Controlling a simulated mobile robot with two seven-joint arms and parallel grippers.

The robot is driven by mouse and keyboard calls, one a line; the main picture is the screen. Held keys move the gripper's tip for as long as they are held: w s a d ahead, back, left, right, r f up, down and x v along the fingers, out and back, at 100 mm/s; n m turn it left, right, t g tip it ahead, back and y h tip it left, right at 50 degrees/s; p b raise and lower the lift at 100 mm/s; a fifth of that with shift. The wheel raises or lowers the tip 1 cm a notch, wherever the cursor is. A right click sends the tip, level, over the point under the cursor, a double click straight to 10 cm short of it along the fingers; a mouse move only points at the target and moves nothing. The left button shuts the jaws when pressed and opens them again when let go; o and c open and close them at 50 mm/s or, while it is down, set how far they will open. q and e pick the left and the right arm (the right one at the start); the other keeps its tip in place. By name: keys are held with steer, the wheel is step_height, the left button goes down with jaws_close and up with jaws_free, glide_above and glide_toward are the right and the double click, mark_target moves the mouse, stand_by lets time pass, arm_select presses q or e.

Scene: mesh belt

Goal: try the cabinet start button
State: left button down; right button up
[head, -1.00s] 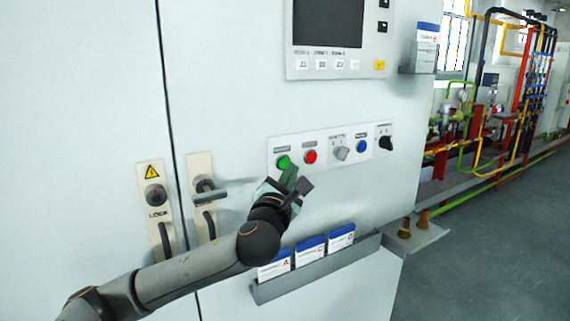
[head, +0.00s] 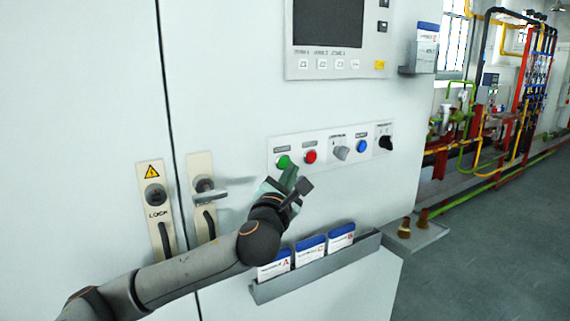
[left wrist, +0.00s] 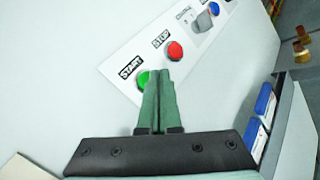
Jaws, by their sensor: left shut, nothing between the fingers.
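The green start button (head: 283,162) sits at the left end of a button panel (head: 325,139) on the pale cabinet (head: 230,80). In the left wrist view the green button (left wrist: 144,79) lies under the label START, partly hidden behind my fingers. My left gripper (head: 291,172) is shut and empty, its fingertips just below and right of the green button in the head view. In the left wrist view the closed green fingertips (left wrist: 158,74) overlap the button's right side. I cannot tell whether they touch it. My right gripper is not in view.
Beside it are a red STOP button (head: 310,157), a grey knob (head: 341,153), a blue button (head: 362,146) and a black knob (head: 386,143). A card rack (head: 318,268) juts out below. Door handles (head: 207,222) stand at left. A screen (head: 328,24) is above.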

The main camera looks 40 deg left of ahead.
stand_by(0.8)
arm_select(q)
steer(key=shift+w+a+p, duration=0.15)
steer(key=shift+a+p, duration=0.25)
steer(key=shift+w+a, duration=0.2)
steer(key=shift+a, duration=0.3)
stand_by(0.6)
steer(key=shift+p, duration=0.3)
steer(key=shift+s+d+p, duration=0.35)
steer(key=shift+d+p, duration=0.15)
steer(key=shift+d, duration=0.35)
